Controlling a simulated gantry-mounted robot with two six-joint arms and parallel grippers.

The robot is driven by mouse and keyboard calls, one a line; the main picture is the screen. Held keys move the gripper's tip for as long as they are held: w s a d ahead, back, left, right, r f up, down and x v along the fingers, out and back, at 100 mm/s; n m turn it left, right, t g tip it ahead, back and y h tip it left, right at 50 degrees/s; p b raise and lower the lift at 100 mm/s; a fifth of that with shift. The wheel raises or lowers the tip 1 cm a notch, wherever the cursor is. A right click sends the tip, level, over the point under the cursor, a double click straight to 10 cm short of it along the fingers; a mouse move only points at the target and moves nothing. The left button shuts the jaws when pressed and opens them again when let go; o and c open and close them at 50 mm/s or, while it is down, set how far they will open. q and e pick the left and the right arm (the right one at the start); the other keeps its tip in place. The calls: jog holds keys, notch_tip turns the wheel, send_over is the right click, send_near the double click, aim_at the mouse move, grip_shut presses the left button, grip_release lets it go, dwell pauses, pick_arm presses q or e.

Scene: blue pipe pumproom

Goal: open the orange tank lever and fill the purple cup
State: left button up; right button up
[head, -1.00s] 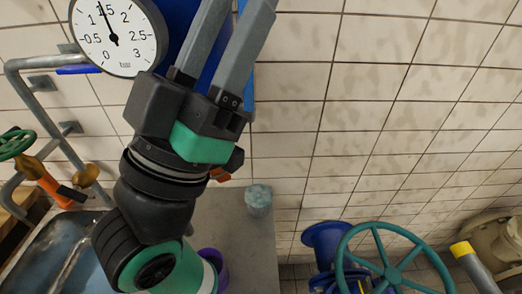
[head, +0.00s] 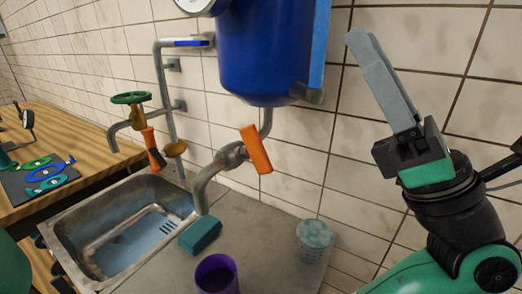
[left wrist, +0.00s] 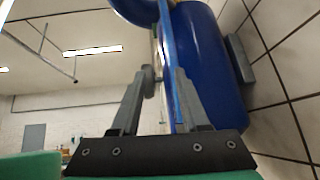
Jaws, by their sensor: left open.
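The orange tank lever (head: 256,150) sits on the grey tap under the blue tank (head: 264,55); it stands tilted, with nothing touching it. The purple cup (head: 216,276) stands on the counter below the spout, cut off by the bottom edge. My left gripper (head: 358,42) is right of the tank and above lever height, fingers pointing up, open and empty. In the left wrist view my left gripper's fingers (left wrist: 162,76) are apart, with the blue tank (left wrist: 205,60) beyond them on the right. My right gripper is not in view.
A pale cup-like container (head: 314,240) stands right on the counter (head: 265,235). A green-wheeled valve (head: 132,98) and a wooden bench (head: 70,140) are farther left.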

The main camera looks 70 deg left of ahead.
aim_at(259, 139)
pick_arm(q)
notch_tip(259, 139, down, 16)
jog(key=s+a+n+h+b, duration=0.1)
jog(key=s+n+h+b, duration=0.15)
jog(key=h, duration=0.45)
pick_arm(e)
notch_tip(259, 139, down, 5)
pick_arm(q)
jog(key=p+x, duration=0.3)
jog(key=p, duration=0.3)
jog(key=p+x, duration=0.3)
jog(key=p, duration=0.4)
jog(key=r+p+x, duration=0.1)
jog(key=p+x, duration=0.1)
jog(key=p, duration=0.5)
jog(key=shift+a+r, duration=0.15)
jog(key=shift+a, duration=0.1)
jog(key=shift+s+a, duration=0.6)
jog(key=shift+a, duration=0.25)
jog(key=shift+s+a+r, duration=0.1)
jog(key=shift+s+a, duration=0.1)
jog(key=shift+s, duration=0.05)
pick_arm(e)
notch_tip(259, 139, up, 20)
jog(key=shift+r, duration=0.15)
pick_arm(q)
grip_shut()
